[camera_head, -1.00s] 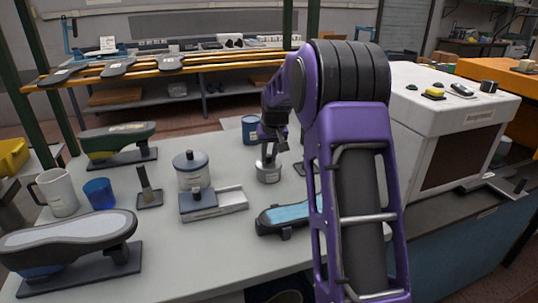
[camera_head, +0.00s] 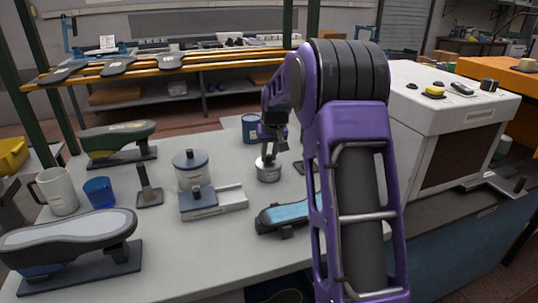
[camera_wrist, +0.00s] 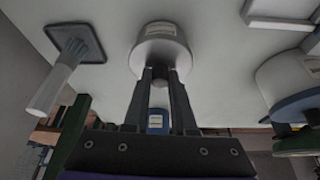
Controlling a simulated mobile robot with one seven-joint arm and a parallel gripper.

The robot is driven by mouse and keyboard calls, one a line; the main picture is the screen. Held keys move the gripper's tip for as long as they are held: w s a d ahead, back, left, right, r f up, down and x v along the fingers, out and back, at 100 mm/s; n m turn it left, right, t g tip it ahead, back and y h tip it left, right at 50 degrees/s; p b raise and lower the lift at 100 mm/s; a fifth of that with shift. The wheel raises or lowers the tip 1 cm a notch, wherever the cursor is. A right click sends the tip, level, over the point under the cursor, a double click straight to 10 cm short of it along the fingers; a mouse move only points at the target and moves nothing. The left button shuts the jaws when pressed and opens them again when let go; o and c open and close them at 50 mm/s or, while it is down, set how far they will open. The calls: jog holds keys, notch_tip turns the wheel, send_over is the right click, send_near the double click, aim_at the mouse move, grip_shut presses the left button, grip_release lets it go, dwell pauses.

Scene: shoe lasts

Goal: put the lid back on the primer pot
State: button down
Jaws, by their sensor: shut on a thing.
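The primer pot (camera_head: 268,174) is a small grey metal tin with a pale label, standing upright on the grey table. It also shows in the wrist view (camera_wrist: 160,32). My gripper (camera_head: 268,155) is directly above it, pointing down. In the wrist view my gripper's fingers (camera_wrist: 160,78) are shut on the small round knob of the lid (camera_wrist: 160,62). The lid is over the pot's top, in line with it. I cannot tell whether its rim is fully seated or slightly raised.
Left of the pot stand a jar with a blue-grey lid (camera_head: 191,173), a tray-like holder (camera_head: 226,200) and a brush on a stand (camera_head: 148,190). A blue tin (camera_head: 250,128) is behind. A blue-soled shoe last (camera_head: 285,213) lies in front.

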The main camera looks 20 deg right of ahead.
dwell(0.4)
jog(key=shift+c, duration=0.9)
grip_release()
jog(key=shift+r+p, duration=2.65)
jog(key=shift+r, duration=0.8)
grip_shut()
jog(key=shift+f, duration=0.1)
